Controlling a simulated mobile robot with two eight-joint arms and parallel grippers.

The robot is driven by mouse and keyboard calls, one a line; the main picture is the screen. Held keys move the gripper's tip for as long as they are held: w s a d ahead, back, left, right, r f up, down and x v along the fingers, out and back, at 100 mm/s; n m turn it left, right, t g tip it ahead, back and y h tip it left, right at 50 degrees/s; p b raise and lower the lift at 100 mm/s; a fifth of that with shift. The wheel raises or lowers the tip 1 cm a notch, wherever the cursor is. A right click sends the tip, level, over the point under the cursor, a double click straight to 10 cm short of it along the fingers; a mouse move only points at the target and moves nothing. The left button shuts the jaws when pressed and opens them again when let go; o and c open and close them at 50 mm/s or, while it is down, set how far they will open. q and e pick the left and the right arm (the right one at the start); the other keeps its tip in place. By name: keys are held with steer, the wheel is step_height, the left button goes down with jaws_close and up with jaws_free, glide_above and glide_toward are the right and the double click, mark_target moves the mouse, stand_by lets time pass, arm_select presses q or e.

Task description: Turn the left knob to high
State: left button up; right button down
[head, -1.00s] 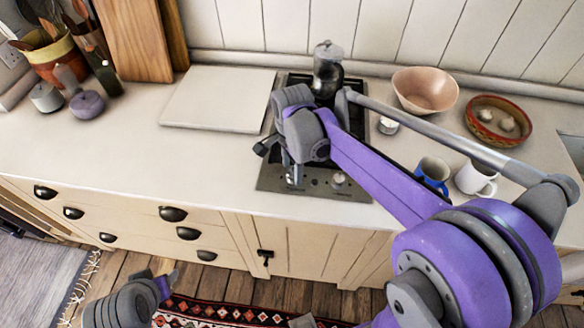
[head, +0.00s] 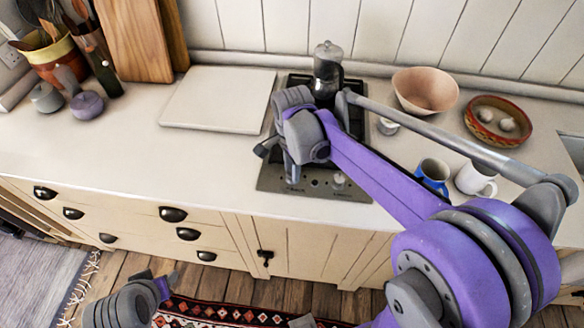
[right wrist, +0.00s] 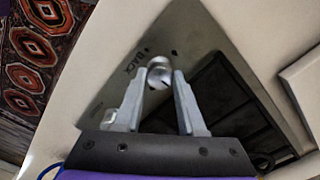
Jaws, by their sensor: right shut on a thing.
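The left knob (right wrist: 159,72) is a small silver knob on the steel front panel of the hob (head: 318,187). In the right wrist view it sits between the two fingertips of my right gripper (right wrist: 157,82), which is shut on it. In the head view the right gripper (head: 293,175) reaches down to the panel and mostly hides this knob. The right knob (head: 338,180) stands free to its right. My left gripper (head: 163,284) is low at the lower left, away from the counter, and its jaws do not show clearly.
A dark coffee pot (head: 327,72) stands at the back of the hob. A white board (head: 218,100) lies to the left. A blue mug (head: 433,174), a white mug (head: 475,180) and a pink bowl (head: 425,90) stand to the right, near my right arm.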

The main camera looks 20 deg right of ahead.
steer(key=n, duration=0.4)
steer(key=shift+n+b, duration=0.35)
steer(key=shift+n, duration=0.05)
steer(key=n, duration=0.4)
steer(key=shift+n, duration=0.3)
steer(key=n, duration=0.4)
steer(key=shift+b, duration=0.4)
steer(key=shift+n, duration=2.1)
steer(key=c, duration=0.5)
jaws_free()
steer(key=shift+r, duration=0.15)
